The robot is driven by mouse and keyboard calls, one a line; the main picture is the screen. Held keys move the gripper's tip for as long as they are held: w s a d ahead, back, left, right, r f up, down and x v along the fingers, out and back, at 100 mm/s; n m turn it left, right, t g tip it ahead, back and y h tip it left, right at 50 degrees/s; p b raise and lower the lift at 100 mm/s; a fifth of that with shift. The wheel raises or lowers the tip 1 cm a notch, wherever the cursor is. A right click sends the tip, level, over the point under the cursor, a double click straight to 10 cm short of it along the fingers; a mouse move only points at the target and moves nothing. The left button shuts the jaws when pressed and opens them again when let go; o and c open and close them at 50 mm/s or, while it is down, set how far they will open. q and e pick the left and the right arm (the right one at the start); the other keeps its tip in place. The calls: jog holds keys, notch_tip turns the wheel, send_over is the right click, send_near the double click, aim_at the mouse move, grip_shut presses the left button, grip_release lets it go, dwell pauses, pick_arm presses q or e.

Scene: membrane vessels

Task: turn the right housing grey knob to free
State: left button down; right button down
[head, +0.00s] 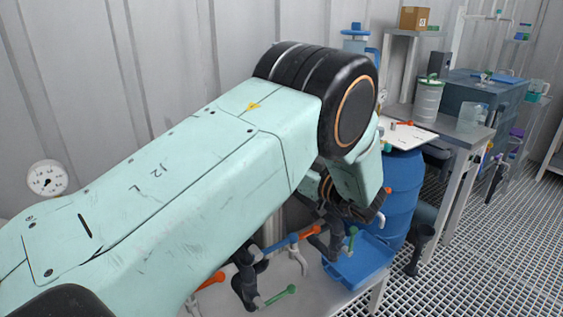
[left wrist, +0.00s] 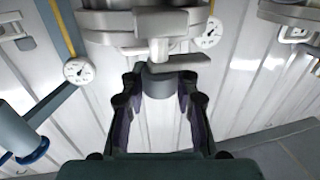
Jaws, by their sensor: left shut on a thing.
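In the left wrist view, the grey knob (left wrist: 158,86) is a short dark-grey cylinder below a pale T-shaped fitting under a metal housing (left wrist: 150,20). My left gripper (left wrist: 158,84) has one finger on each side of the knob and is shut on it. The exact contact of the pads is hard to see. In the head view, my left arm covers the middle of the picture and hides the housing and the knob. My right gripper is not in view.
A blue tray (head: 358,268) and a blue drum (head: 403,195) are to the right. Pressure gauges (left wrist: 77,70) flank the housing. Grated floor (head: 480,245) is open at the right.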

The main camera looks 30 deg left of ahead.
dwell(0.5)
pick_arm(q)
jog(key=c, duration=1)
grip_release()
jog(key=d, duration=0.2)
jog(key=s+d, duration=0.1)
jog(key=d, duration=0.4)
jog(key=shift+s+d, duration=0.15)
jog(key=shift+d, duration=0.05)
jog(key=shift+d, duration=0.15)
